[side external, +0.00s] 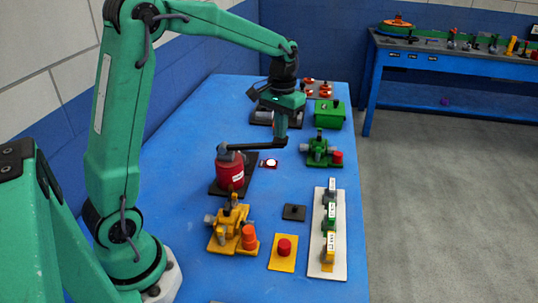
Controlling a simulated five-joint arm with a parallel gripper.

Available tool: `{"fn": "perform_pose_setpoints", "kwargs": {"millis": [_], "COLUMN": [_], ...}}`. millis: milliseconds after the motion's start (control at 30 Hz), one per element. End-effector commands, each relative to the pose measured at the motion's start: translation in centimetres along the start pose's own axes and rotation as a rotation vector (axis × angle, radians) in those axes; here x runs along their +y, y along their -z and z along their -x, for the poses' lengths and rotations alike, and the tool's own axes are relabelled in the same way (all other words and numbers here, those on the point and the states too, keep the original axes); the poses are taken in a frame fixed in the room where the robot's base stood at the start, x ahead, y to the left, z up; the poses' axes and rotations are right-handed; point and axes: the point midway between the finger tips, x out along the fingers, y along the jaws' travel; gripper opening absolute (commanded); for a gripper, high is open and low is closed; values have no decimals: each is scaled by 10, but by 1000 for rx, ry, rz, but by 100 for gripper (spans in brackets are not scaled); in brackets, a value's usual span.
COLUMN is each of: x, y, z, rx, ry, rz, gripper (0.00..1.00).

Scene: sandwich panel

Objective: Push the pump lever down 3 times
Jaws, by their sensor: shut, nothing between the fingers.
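The pump has a red cylinder body (230,174) with a light label and stands on a dark base plate in the middle of the blue table. Its black lever (252,147) runs from the pump's top to the right, close to level, and ends in a darker grip. My gripper (281,138) points down with its fingers shut, right at the lever's right end. The fingertips overlap the lever's end in this view, so I cannot tell whether they touch it.
A green box (329,114) and a green machine (320,150) stand behind and to the right. A yellow machine (232,228), a red button on a yellow plate (283,262) and a white board (316,262) with switches are nearer. A small red-edged plate (270,163) lies beside the pump.

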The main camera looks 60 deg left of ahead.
Motion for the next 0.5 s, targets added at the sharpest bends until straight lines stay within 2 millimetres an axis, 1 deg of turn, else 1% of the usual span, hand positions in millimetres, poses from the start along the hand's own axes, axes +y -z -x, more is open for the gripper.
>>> {"fn": "perform_pose_setpoints", "kwargs": {"millis": [500], "x": [0], "y": [0], "z": [-13], "rx": [-1], "ry": [0], "rz": [0], "gripper": [0]}}
